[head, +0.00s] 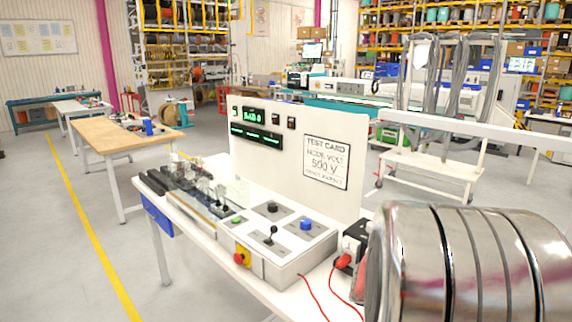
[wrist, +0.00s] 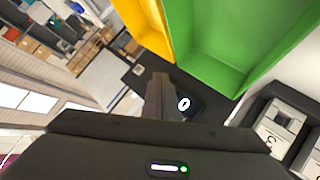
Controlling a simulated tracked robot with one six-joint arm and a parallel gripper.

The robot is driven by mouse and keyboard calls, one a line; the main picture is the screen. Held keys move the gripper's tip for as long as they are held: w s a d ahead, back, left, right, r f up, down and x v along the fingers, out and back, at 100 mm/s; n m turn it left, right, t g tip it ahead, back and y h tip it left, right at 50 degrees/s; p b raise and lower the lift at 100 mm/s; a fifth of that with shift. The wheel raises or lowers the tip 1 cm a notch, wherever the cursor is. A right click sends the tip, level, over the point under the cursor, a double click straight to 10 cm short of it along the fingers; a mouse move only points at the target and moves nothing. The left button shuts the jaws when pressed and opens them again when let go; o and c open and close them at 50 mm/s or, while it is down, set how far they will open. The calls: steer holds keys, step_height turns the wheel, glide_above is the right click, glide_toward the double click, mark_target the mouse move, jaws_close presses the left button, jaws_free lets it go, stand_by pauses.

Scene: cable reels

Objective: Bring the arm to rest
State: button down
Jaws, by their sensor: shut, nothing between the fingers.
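My gripper (wrist: 160,85) shows in the wrist view as a dark body across the bottom, with its narrow fingers together in the middle. It is shut and empty. The fingers point toward open bins, a green bin (wrist: 225,45) and a yellow bin (wrist: 146,22), and appear apart from both. The gripper does not show in the head view. In the head view the test bench (head: 275,250) stands in front of me, with an upright panel (head: 270,140) bearing a lit green display and a test card.
Grey labelled boxes (wrist: 285,130) lie right of the gripper in the wrist view. Red leads (head: 335,285) run at the bench's right end. A wooden-topped table (head: 110,136) stands at the left and a white cart (head: 435,172) behind right. The floor at left is clear.

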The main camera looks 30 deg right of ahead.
steer(key=w+a+r+n+t+y, duration=0.2)
steer(key=w+a+n+t+y, duration=0.1)
steer(key=a, duration=1.2)
steer(key=w+a+r+n+t+y, duration=0.2)
steer(key=w+a+n+t+y, duration=0.2)
steer(key=a+n, duration=0.4)
steer(key=w+a+r+n+t+y, duration=0.2)
steer(key=w+a+n+t+y, duration=0.2)
steer(key=a, duration=1.8)
steer(key=shift+w+n+t, duration=0.5)
steer(key=shift+w+n, duration=0.3)
steer(key=shift+r, duration=0.1)
